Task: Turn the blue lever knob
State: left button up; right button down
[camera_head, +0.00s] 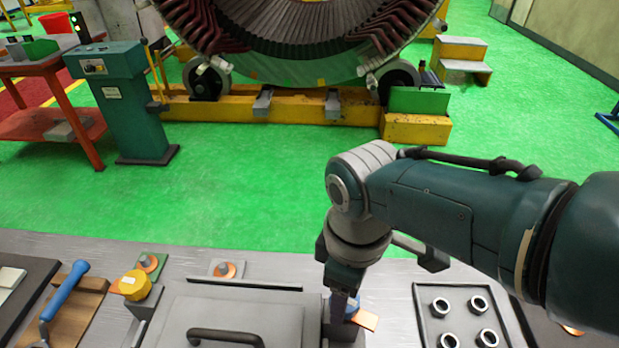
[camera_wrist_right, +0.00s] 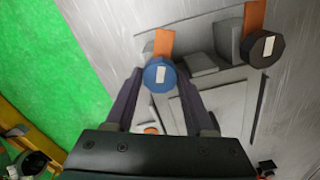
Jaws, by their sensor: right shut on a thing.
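The blue lever knob (camera_wrist_right: 159,75) is a round blue cap with a white mark, next to an orange tab (camera_wrist_right: 164,43). In the head view only part of the blue knob (camera_head: 353,303) shows behind my fingers, with the orange tab at its lower right. My right gripper (camera_wrist_right: 160,70) points down at the knob, with one finger on each side, shut on it. In the head view my right gripper (camera_head: 343,308) covers most of the knob. My left gripper is in neither view.
A grey lidded box with a black handle (camera_head: 226,336) is left of the knob. A yellow knob (camera_head: 134,285) is farther left, beside a blue-handled tool (camera_head: 65,290). A tray of nuts (camera_head: 425,301) is at right. In the wrist view a black knob (camera_wrist_right: 264,48) is nearby.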

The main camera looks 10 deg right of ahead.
jog(key=n, duration=0.3)
jog(key=shift+d+f+n, duration=0.15)
jog(key=shift+d+n, duration=0.05)
jog(key=shift+n, duration=0.1)
dwell(0.3)
jog(key=shift+c, duration=1.4)
grip_release()
jog(key=shift+a, duration=0.1)
jog(key=shift+r, duration=0.2)
notch_tip(320, 180, up, 10)
jog(key=p, duration=0.6)
jog(key=shift+f, duration=0.15)
jog(key=shift+s, duration=0.1)
